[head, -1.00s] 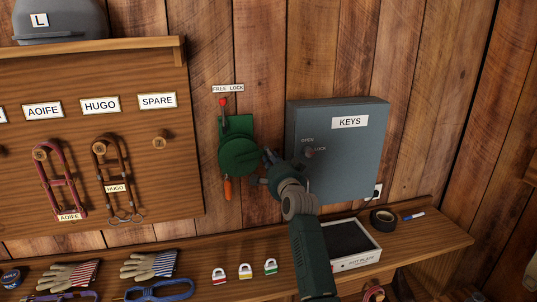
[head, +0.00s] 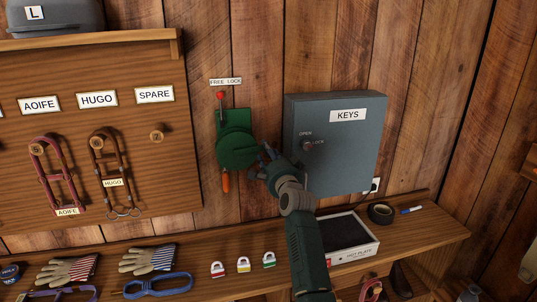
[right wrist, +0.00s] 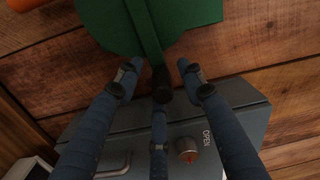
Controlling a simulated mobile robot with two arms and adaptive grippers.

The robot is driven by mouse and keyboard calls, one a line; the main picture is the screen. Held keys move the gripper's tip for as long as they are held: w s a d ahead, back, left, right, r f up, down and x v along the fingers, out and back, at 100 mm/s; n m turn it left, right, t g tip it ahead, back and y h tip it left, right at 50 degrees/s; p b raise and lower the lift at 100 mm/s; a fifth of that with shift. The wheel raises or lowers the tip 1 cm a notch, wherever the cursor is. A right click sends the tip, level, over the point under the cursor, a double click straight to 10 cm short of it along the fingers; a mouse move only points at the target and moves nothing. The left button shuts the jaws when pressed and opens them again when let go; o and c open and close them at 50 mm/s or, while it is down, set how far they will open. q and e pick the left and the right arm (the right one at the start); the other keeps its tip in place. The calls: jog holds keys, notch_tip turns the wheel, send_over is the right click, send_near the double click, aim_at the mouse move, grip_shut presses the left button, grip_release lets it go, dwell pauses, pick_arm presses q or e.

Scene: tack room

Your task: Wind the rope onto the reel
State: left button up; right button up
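The green reel (head: 236,148) is fixed to the plank wall. A lever with a red knob (head: 220,96) stands up on it, nearer the FREE side of the label above. An orange piece (head: 226,182) hangs below the reel; I cannot tell whether it is the rope's end. My right gripper (head: 265,160) is at the reel's lower right edge. In the right wrist view the reel (right wrist: 185,15) has a green crank arm (right wrist: 145,30) ending in a dark knob (right wrist: 160,80). My right gripper's fingers (right wrist: 160,78) are spread around this knob, apparently not closed on it. My left gripper is out of view.
The grey KEYS box (head: 335,150) stands out from the wall just right of my right gripper. The peg board (head: 180,200) is left of the reel. Below, the shelf (head: 205,288) holds several padlocks, gloves and a white-edged tray (head: 350,260).

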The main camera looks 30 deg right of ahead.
jog(key=shift+s, duration=0.15)
jog(key=v, duration=1.1)
jog(key=shift+s+a, duration=0.15)
jog(key=shift+s, duration=0.2)
